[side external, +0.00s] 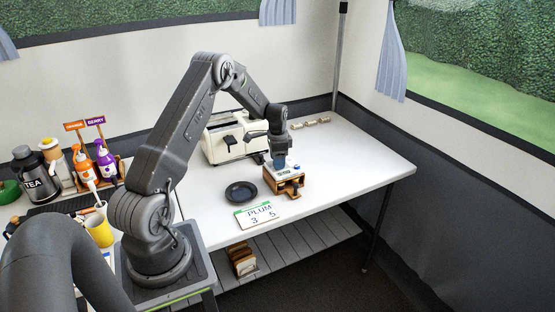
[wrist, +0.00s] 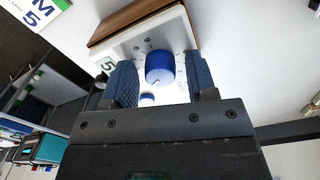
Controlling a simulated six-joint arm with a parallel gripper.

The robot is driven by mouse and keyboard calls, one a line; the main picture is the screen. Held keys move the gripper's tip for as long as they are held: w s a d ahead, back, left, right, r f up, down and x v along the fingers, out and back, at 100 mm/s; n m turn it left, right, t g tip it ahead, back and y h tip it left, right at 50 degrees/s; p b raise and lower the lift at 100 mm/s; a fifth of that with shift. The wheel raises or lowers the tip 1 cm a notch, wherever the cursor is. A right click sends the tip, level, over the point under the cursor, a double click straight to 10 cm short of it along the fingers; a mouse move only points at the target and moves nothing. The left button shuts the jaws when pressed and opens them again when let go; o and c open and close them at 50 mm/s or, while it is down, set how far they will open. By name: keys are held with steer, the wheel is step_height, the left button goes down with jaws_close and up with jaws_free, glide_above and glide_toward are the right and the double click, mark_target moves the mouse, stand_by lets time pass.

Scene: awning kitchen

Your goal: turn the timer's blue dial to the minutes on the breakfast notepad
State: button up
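The timer is a wooden box (side external: 289,188) with a white face (wrist: 128,43) that has small marks around its dial. A dark green 5 shows at the face's left edge in the wrist view. The blue dial (wrist: 160,67) carries a thin dark mark on its top. A smaller blue spot (wrist: 147,99) shows below it. My gripper (wrist: 161,80) is open, one blue pad on each side of the dial, with a visible gap on both sides. In the side view it points down over the timer. The notepad (side external: 258,215) lies in front, reading PLUM, with 3 and 5 below.
A dark plate (side external: 241,192) lies left of the timer. A cream toaster (side external: 228,139) stands behind it. Several small pale items (side external: 311,123) lie at the back. The table's right side is clear.

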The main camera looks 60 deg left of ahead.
steer(key=shift+o, duration=0.3)
step_height(320, 180, up, 14)
stand_by(0.4)
